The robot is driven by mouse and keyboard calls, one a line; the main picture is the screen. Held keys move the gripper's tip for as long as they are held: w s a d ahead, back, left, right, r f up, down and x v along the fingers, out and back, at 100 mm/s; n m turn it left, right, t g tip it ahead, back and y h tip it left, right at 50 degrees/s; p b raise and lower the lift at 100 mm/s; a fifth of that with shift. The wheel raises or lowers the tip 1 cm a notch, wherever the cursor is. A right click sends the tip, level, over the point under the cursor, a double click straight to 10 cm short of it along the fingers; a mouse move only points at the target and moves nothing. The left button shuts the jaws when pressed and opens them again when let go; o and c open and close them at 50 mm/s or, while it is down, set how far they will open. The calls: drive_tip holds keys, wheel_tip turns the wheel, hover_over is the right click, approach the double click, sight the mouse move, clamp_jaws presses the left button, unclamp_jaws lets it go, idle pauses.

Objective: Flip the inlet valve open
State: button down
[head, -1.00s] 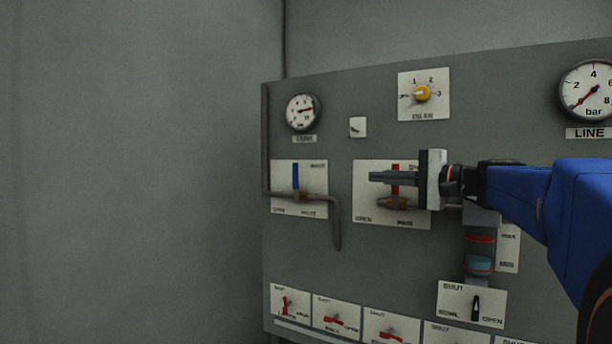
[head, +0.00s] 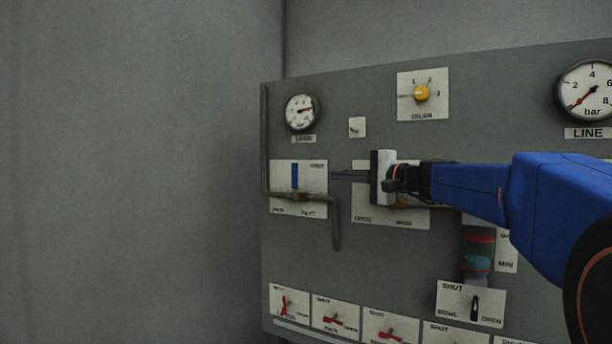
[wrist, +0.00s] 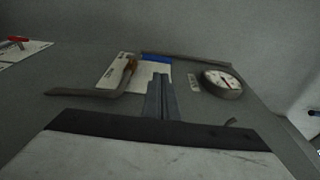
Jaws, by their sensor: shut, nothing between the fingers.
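The inlet valve has a blue handle (head: 295,176) that points straight up from a brass body on a pipe. Its white plate (head: 315,180) carries small lettering, with INLET at the lower right. In the wrist view the blue handle (wrist: 156,58) shows just beyond the fingertips. My gripper (head: 333,175) is shut and empty. Its fingers point left, with their tips a little right of the inlet plate in the head view. In the wrist view the tips (wrist: 160,77) appear close to the handle; I see no clear contact.
My gripper hides most of the main valve on its plate (head: 362,208). A bent grey pipe (head: 336,230) runs down from the inlet valve. A gauge (head: 302,112) sits above it, and a small switch (head: 356,127) to the upper right. Several red-handled valves (head: 334,320) line the bottom.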

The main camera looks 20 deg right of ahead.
sight(295, 181)
drive_tip(key=x, duration=1.2)
drive_tip(key=shift+w+a, duration=0.1)
drive_tip(key=shift+w, duration=0.1)
drive_tip(key=shift+w+a+r, duration=0.1)
